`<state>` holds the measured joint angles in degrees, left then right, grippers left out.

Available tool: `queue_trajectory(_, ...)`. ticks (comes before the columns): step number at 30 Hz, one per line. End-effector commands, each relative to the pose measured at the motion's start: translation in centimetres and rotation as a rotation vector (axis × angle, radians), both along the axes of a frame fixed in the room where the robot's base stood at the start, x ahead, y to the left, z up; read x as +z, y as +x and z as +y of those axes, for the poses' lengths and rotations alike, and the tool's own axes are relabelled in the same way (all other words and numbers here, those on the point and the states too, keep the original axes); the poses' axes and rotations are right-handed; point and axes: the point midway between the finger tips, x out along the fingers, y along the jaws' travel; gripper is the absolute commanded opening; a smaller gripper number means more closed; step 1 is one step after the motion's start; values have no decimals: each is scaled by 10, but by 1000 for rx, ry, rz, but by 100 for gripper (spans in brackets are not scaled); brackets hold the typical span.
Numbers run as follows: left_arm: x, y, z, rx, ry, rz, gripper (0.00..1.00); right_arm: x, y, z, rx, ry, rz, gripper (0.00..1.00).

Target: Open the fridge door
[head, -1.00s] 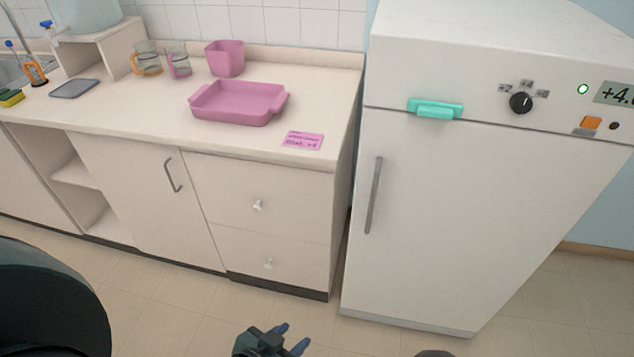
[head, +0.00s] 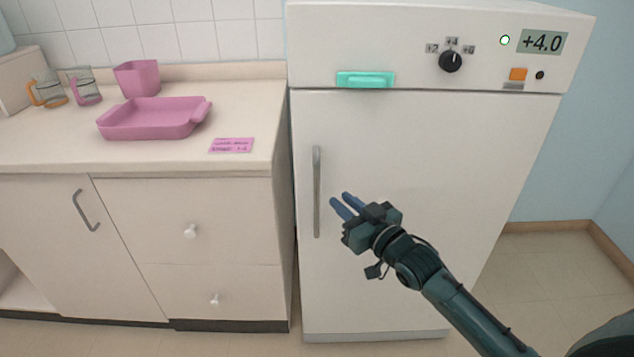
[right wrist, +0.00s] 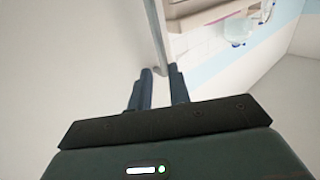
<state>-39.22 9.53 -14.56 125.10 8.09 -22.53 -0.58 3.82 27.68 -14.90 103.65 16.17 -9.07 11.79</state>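The white fridge (head: 420,150) stands in the middle of the head view with its door shut. Its grey vertical bar handle (head: 317,190) is on the left side of the door. My right gripper (head: 340,198) is just right of the handle in the head view, fingers pointing toward it. In the right wrist view, the two fingers (right wrist: 160,70) are apart with a gap between them, and the handle (right wrist: 154,35) runs just ahead of that gap. The gripper holds nothing, and I cannot tell whether it touches the handle. My left gripper is out of view.
A teal handle-like piece (head: 365,79), a dial (head: 451,61) and a +4.0 display (head: 542,41) are on the fridge's top panel. A counter (head: 60,150) with a pink tray (head: 150,128) stands close on the left. Floor (head: 540,270) is clear on the right.

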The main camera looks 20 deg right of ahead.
Motion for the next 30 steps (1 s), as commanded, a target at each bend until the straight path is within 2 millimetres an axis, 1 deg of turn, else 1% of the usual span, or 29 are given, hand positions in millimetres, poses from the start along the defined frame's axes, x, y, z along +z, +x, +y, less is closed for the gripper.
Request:
queue_trajectory(1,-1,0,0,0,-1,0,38,1,11,3,-1,2,-3,19)
queue_trajectory(3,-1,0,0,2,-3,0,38,1,26,8,0,2,-3,19)
queue_trajectory(9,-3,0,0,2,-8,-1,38,0,65,21,0,2,-2,19)
queue_trajectory(12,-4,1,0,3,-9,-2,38,0,80,26,0,0,-1,19)
queue_trajectory(15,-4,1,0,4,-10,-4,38,-1,90,29,0,0,0,19)
queue_trajectory(20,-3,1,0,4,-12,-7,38,-1,98,31,0,-1,1,19)
queue_trajectory(28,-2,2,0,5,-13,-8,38,-1,98,32,0,0,1,19)
queue_trajectory(30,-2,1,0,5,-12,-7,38,-1,98,32,0,0,1,13)
